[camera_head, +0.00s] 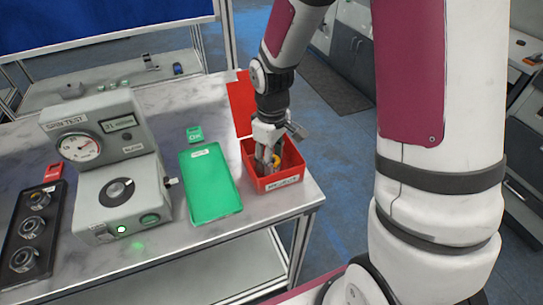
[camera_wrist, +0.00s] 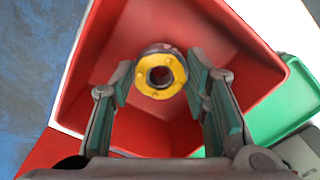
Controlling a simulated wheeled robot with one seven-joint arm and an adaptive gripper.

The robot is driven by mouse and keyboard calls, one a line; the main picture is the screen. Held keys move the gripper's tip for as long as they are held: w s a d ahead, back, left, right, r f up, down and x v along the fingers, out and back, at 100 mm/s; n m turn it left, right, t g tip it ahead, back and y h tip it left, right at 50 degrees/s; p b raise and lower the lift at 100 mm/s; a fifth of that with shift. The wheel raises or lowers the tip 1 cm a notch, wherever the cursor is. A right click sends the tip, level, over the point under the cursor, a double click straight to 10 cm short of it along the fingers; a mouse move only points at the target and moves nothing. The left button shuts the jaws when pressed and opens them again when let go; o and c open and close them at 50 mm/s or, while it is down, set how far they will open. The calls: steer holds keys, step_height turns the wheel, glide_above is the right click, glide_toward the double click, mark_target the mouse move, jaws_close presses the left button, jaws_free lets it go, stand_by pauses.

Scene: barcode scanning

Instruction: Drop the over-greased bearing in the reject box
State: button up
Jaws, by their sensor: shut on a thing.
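The bearing (camera_wrist: 160,73) has a yellow greased face and a dark bore. It sits between my fingertips in the wrist view, and a bit of its yellow shows in the head view (camera_head: 277,161). My gripper (camera_head: 266,166) points down inside the red reject box (camera_head: 283,183) and is shut on the bearing. The box is open, with its red lid raised at the back. Its walls surround the fingers and bearing in the wrist view (camera_wrist: 85,100). I cannot tell how far the bearing is above the box floor.
A green tray (camera_head: 212,190) lies left of the box, with a green OK tag (camera_head: 195,134) behind it. The grey spin tester (camera_head: 110,160) stands further left. A black tray (camera_head: 14,245) at the far left holds several bearings. The box is near the table's right edge.

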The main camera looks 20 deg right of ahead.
steer(key=shift+f, duration=0.4)
steer(key=o, duration=1.4)
steer(key=shift+r, duration=0.1)
step_height(320, 180, up, 13)
steer(key=shift+s+d+r+m+t, duration=0.1)
steer(key=shift+s+r+m+t, duration=0.9)
steer(key=shift+s+r, duration=1.55)
steer(key=shift+s+a+r+m+t, duration=0.1)
steer(key=shift+s+r+m+t, duration=0.9)
steer(key=shift+s, duration=2.8)
steer(key=shift+s+d+r+m+t, duration=0.1)
steer(key=shift+s+r+m+t, duration=0.3)
steer(key=shift+s+r+m, duration=1.7)
steer(key=shift+s+r+n, duration=0.15)
steer(key=shift+s+n, duration=0.2)
steer(key=shift+s, duration=0.15)
steer(key=shift+s+r+n, duration=0.15)
steer(key=shift+s+n, duration=0.2)
steer(key=shift+s, duration=0.15)
